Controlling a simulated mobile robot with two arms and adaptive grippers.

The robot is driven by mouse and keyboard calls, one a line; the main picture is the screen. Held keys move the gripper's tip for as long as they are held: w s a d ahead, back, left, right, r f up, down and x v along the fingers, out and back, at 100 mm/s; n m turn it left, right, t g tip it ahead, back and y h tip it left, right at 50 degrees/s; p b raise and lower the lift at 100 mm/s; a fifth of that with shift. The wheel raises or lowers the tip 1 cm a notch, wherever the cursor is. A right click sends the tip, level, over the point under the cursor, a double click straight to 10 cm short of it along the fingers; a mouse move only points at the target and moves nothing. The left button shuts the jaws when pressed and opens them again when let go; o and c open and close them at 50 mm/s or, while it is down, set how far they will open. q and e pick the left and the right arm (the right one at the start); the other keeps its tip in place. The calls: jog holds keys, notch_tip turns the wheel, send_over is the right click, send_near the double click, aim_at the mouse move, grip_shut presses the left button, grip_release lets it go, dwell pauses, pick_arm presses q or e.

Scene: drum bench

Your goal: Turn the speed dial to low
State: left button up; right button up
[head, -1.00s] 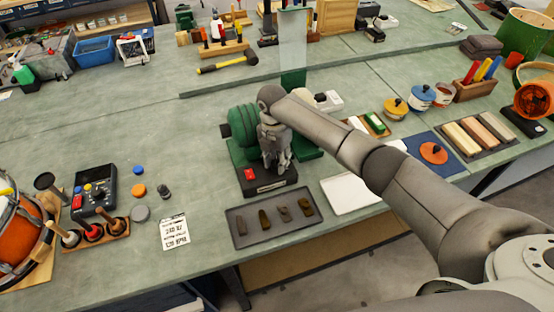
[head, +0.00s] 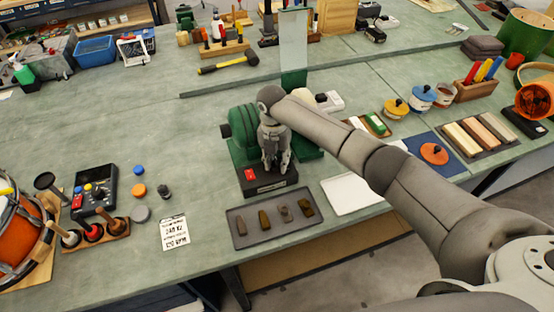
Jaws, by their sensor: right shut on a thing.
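A green bench machine (head: 240,140) stands near the front edge of the bench, with a dark base and a red switch (head: 249,174) on its front left. My right arm comes in from the right, and my right gripper (head: 277,167) points down at the front of the machine, to the right of the red switch. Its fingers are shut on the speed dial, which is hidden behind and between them. The dial's mark and setting cannot be seen. My left gripper is not in view.
A dark tray (head: 275,222) with several small pieces lies in front of the machine, and a white tray (head: 350,193) lies to its right. A printed card (head: 174,233) and a handheld controller (head: 94,190) lie to the left.

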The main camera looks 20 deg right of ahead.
aim_at(274, 162)
jog(key=o, duration=1)
notch_tip(274, 162, up, 12)
jog(key=shift+w+a, duration=0.15)
jog(key=shift+a, duration=0.15)
